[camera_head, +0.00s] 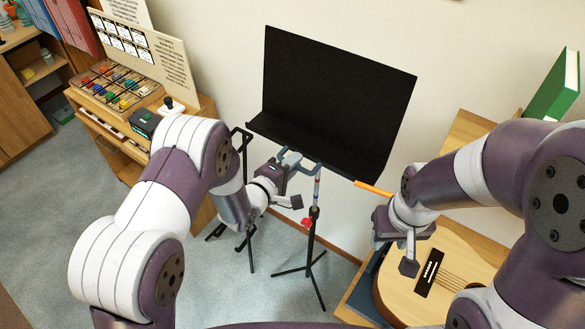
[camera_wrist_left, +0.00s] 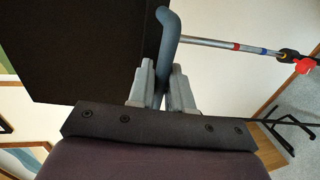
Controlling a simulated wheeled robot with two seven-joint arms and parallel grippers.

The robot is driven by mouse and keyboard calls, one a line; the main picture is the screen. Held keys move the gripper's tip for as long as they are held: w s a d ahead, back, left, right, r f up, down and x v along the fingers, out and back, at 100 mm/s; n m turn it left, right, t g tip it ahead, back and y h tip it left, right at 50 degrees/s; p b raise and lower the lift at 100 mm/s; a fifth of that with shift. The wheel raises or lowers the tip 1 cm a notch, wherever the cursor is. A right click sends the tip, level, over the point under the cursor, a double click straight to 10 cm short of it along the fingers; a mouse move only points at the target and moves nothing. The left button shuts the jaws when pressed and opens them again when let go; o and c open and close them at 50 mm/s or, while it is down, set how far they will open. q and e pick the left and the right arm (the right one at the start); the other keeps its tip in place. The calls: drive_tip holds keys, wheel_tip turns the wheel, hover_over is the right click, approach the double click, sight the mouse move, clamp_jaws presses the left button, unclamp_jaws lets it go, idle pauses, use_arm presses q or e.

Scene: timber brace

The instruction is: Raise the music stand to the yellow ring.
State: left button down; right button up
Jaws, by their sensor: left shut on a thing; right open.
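The music stand has a wide black desk (camera_head: 335,95), tilted, above a thin pole (camera_head: 317,185) and dark tripod legs (camera_head: 305,267). A red clamp knob (camera_head: 306,222) sits on the pole; it also shows in the left wrist view (camera_wrist_left: 305,66). Red (camera_wrist_left: 236,46) and blue (camera_wrist_left: 262,51) bands mark the exposed silvery pole. My left gripper (camera_wrist_left: 164,80) is shut on the blue-grey handle (camera_wrist_left: 168,30) under the desk. My right gripper (camera_head: 397,243) is open and empty, right of the stand, above the guitar.
An orange stick (camera_head: 373,188) is at the desk's right lower edge. A cabinet with a tray of coloured items (camera_head: 118,88) stands at the left. A green book (camera_head: 556,88) is at the upper right.

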use_arm(q)
drive_tip(key=shift+w+r, duration=0.15)
drive_tip(key=shift+r, duration=0.6)
drive_tip(key=c, duration=1.2)
unclamp_jaws()
drive_tip(key=shift+f, duration=0.15)
drive_tip(key=shift+s+a, duration=0.15)
drive_tip(key=shift+s, duration=0.1)
drive_tip(key=b+v, duration=0.2)
drive_tip(key=v, duration=1)
drive_tip(key=shift+s+b, duration=0.15)
drive_tip(key=shift+b, duration=0.25)
